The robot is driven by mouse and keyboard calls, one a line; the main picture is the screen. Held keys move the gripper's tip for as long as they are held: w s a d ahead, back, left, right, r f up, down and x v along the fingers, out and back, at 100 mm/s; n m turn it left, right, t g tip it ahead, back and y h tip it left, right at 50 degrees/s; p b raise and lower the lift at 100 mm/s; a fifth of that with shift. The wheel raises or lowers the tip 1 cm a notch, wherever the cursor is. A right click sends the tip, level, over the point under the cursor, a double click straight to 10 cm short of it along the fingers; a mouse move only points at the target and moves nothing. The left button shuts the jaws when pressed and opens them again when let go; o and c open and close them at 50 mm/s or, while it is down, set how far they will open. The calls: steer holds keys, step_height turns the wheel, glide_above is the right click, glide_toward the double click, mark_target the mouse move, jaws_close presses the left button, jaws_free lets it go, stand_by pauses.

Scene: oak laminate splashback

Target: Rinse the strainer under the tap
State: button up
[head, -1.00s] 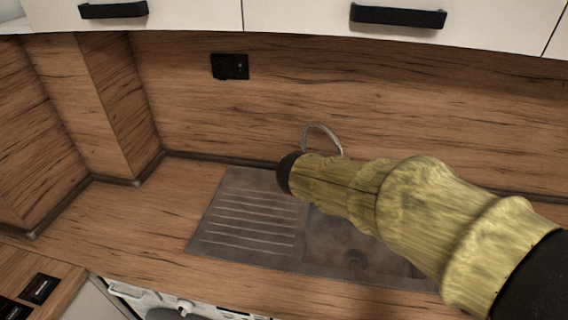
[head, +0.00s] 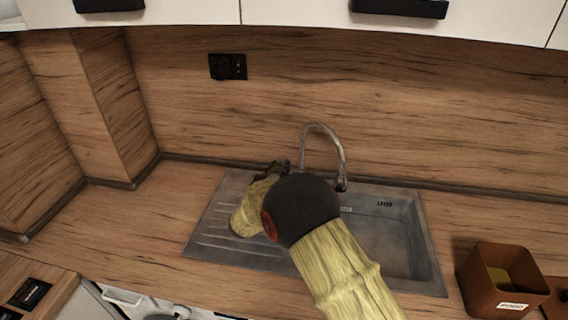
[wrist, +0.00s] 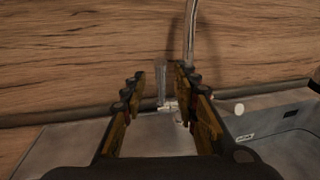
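The curved metal tap (head: 341,160) stands at the back of the sink (head: 425,235). In the wrist view the tap spout (wrist: 190,35) rises just right of centre, partly behind the right finger. A short upright metal piece, which looks like the tap lever (wrist: 161,82), shows between my fingers, with no visible contact. My gripper (wrist: 160,88) is open and empty. In the head view my gripper (head: 273,168) is just left of the tap, mostly hidden behind my wrist. I see no strainer in either view; my arm covers part of the sink.
The ribbed drainboard (head: 212,238) is on the sink's left and the basin on its right. A brown open-topped container (head: 490,290) with a white label stands right of the sink. The wooden splashback (head: 420,120) is close behind the tap. The left counter (head: 120,220) is clear.

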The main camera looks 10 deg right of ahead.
mark_target(284, 161)
steer(key=x, duration=0.4)
steer(key=shift+w+d+b, duration=0.25)
steer(key=shift+w+b, duration=0.1)
steer(key=shift+b, duration=0.05)
steer(key=c, duration=0.4)
steer(key=c, duration=0.3)
jaws_close()
